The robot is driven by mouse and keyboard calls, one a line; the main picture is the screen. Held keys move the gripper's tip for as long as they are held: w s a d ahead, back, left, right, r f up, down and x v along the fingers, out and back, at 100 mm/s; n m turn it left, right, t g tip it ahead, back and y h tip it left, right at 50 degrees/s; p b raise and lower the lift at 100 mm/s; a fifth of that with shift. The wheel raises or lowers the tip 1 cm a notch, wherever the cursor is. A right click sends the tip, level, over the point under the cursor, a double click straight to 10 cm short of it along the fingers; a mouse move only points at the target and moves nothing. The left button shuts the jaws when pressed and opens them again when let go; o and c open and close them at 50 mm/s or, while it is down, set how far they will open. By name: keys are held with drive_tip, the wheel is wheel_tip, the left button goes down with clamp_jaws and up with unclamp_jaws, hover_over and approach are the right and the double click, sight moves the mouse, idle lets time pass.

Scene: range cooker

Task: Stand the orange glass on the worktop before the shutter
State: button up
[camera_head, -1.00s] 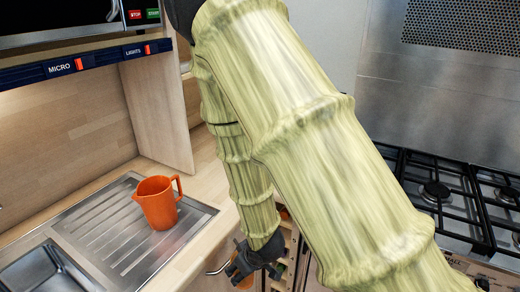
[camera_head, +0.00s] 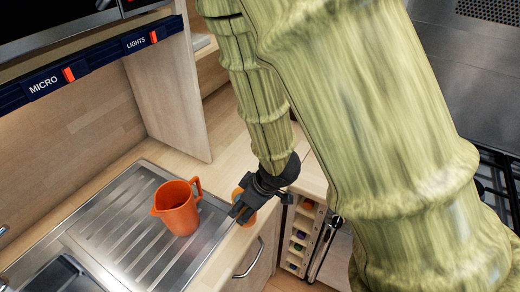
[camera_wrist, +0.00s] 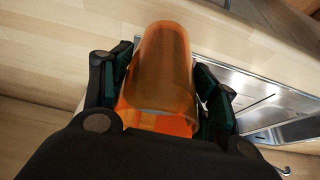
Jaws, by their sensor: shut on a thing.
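My gripper (camera_head: 246,207) is shut on the orange glass (camera_head: 242,213), near the front edge of the worktop (camera_head: 232,165), just right of the draining board. In the wrist view the translucent orange glass (camera_wrist: 165,65) sits between the two dark fingers of my gripper (camera_wrist: 162,85). The fingers hide part of the glass in the head view. I cannot tell whether the glass touches the worktop. I cannot make out a shutter; my arm hides part of the back.
An orange jug (camera_head: 178,210) stands on the steel draining board (camera_head: 125,235), left of my gripper. A wooden upright panel (camera_head: 170,95) stands behind. A rack of small jars (camera_head: 299,238) is below the worktop. The hob (camera_head: 497,180) is at the right.

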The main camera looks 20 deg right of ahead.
drive_tip(key=shift+w+d+f+b, duration=0.4)
drive_tip(key=shift+w+b, duration=0.25)
drive_tip(key=shift+b, duration=1.15)
drive_tip(key=shift+w+b, duration=0.2)
drive_tip(key=shift+b, duration=0.4)
drive_tip(key=shift+w+r+b, duration=0.1)
drive_tip(key=shift+w+b, duration=0.05)
drive_tip(key=shift+b, duration=0.3)
drive_tip(key=shift+w+d, duration=0.1)
drive_tip(key=shift+d, duration=0.05)
drive_tip(key=shift+w+d+r, duration=0.15)
drive_tip(key=shift+w+r, duration=0.05)
drive_tip(key=shift+w, duration=0.3)
drive_tip(key=shift+w+d+f+p, duration=0.6)
drive_tip(key=shift+w+f+p, duration=0.15)
drive_tip(key=shift+w, duration=1.2)
drive_tip(key=shift+w+d+f+p, duration=0.65)
drive_tip(key=shift+w+f, duration=0.25)
drive_tip(key=shift+w, duration=1.1)
drive_tip(key=shift+w+d+f+p, duration=0.65)
drive_tip(key=shift+w+f, duration=0.15)
drive_tip(key=shift+w, duration=1.15)
